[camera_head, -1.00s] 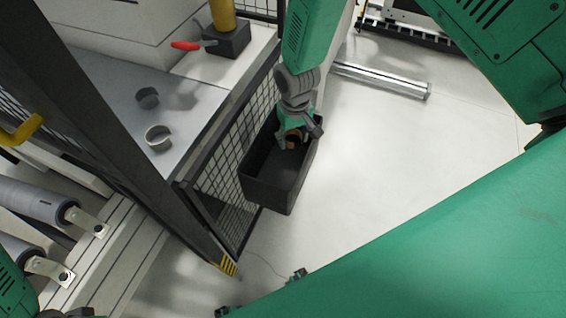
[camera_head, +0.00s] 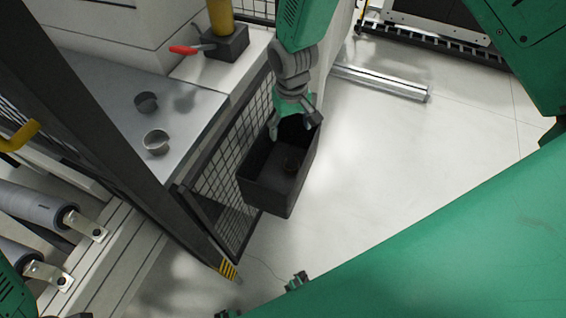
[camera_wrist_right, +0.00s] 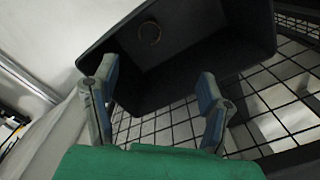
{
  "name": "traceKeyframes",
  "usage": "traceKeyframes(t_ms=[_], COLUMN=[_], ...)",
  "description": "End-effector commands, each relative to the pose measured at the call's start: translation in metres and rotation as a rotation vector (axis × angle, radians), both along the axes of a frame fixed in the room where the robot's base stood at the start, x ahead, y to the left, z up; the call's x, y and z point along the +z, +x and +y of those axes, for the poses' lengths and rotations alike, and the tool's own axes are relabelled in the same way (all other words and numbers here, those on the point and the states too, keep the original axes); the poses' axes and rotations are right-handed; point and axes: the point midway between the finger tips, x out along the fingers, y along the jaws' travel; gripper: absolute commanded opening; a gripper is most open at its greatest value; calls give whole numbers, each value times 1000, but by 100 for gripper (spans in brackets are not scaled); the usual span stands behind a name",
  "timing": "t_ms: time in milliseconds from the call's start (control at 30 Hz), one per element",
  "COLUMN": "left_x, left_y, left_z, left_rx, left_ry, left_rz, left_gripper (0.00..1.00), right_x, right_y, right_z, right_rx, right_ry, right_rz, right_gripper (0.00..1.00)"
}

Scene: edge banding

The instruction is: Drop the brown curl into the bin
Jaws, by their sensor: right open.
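The brown curl (camera_head: 291,165) lies inside the black bin (camera_head: 266,192), on its floor, and looks dark in the shade. It also shows as a small ring in the right wrist view (camera_wrist_right: 149,34), apart from the fingers. My right gripper (camera_head: 294,128) is open and empty over the far end of the bin. In the right wrist view its two fingers (camera_wrist_right: 158,88) are spread apart at the bin's near rim (camera_wrist_right: 190,97). I do not make out my left gripper's fingers.
Two grey rings (camera_head: 147,102) (camera_head: 156,142) stand on the metal table (camera_head: 195,108) at left. A black mesh fence (camera_head: 222,170) runs along the bin's left side. A red-handled clamp (camera_head: 186,50) is behind. The pale floor (camera_head: 400,150) at right is mostly clear.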

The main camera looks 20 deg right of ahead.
Motion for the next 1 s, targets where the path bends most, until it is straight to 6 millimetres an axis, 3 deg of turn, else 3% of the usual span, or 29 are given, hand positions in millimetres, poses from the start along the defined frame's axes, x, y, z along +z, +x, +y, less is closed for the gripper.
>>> traceKeyframes(t_ms=[200,400,900,1000], left_x=[-1,0,-1,-1], left_y=[0,1,3,3], left_z=[3,0,0,0], left_rx=[1,1,1,1], left_ry=[-2,0,0,0], left_rz=[0,0,2,3], left_gripper=[40,40,40,40], right_x=[43,59,60,49], right_y=[1,1,0,-9], right_z=[6,4,5,3], right_rx=[1,1,1,1], right_ry=[-7,-4,-5,-5], right_rz=[-3,0,1,5], right_gripper=[67,67,67,67])
